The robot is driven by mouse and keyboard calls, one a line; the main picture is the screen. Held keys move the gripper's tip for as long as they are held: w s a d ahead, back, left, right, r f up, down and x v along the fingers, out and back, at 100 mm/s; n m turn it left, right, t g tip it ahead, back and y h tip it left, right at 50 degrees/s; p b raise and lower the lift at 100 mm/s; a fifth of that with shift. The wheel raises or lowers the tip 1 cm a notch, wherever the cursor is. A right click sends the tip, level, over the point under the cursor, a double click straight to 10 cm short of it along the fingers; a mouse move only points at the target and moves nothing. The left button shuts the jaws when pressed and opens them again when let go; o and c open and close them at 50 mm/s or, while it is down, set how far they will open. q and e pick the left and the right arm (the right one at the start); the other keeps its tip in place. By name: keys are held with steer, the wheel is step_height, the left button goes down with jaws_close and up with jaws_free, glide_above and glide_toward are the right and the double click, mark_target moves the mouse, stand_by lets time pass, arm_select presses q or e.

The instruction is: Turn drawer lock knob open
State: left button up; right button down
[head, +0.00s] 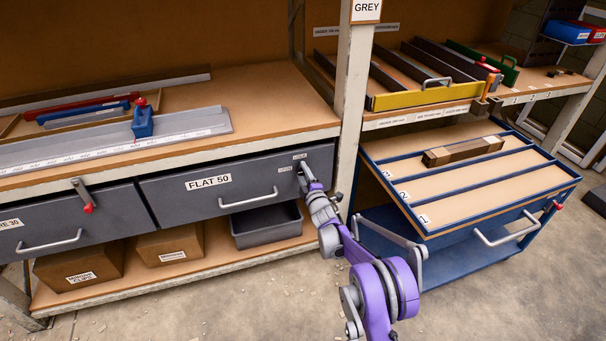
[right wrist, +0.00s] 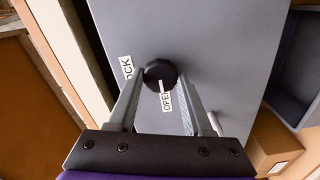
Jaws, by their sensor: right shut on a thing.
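The grey drawer labelled FLAT 50 (head: 240,187) sits under the bench top, and its front appears closed. Its dark round lock knob (right wrist: 161,73) shows in the right wrist view, with a LOCK label on its left and an OPEN label below it. My right gripper (head: 308,180) reaches the drawer's upper right corner. In the right wrist view its two fingers (right wrist: 160,80) stand on either side of the knob and are shut on it. My left gripper is not in view.
The drawer's bar handle (head: 248,199) is left of my right gripper. A grey bin (head: 267,226) and cardboard boxes sit on the shelf below. A blue cart (head: 470,190) stands close on the right, past the bench post (head: 350,110).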

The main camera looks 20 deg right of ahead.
stand_by(0.4)
steer(key=shift+c, duration=1.5)
jaws_free()
steer(key=shift+s, duration=0.1)
steer(key=s+p, duration=0.1)
steer(key=s, duration=0.9)
steer(key=shift+s+d, duration=0.2)
steer(key=shift+s, duration=0.15)
